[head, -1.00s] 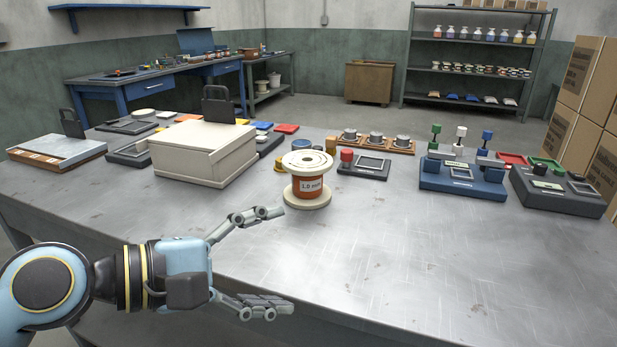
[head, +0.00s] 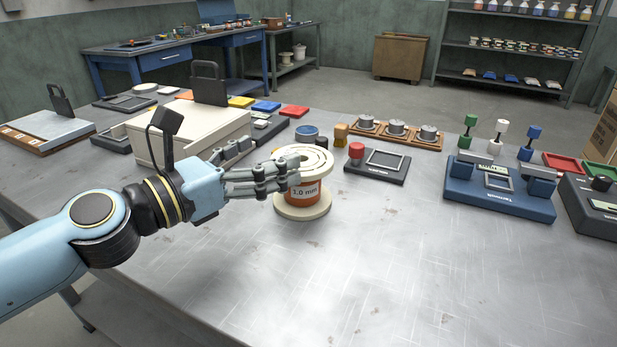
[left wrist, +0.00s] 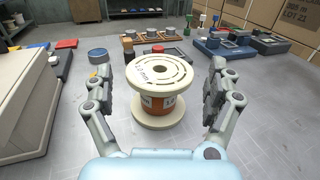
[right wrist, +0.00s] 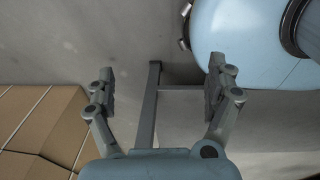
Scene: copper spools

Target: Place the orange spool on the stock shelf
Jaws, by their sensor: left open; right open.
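The orange spool (head: 303,193) stands upright on the grey metal table, with cream flanges and a white label reading 1.0 mm. It also shows in the left wrist view (left wrist: 158,104), between my open fingers and apart from both. My left gripper (head: 280,172) is open at the spool's left side, its fingers reaching toward the spool; it also shows in the left wrist view (left wrist: 160,95). My right gripper (right wrist: 158,85) is open and empty, away from the table top. The stock shelf may be the rack (head: 510,50) at the back right; I cannot tell for sure.
A cream box (head: 195,130) stands left of the spool, behind my left arm. A tray with a red knob (head: 376,165) and a blue fixture (head: 500,190) stand to the right. A wooden holder with grey discs (head: 395,134) lies behind. The table's front is clear.

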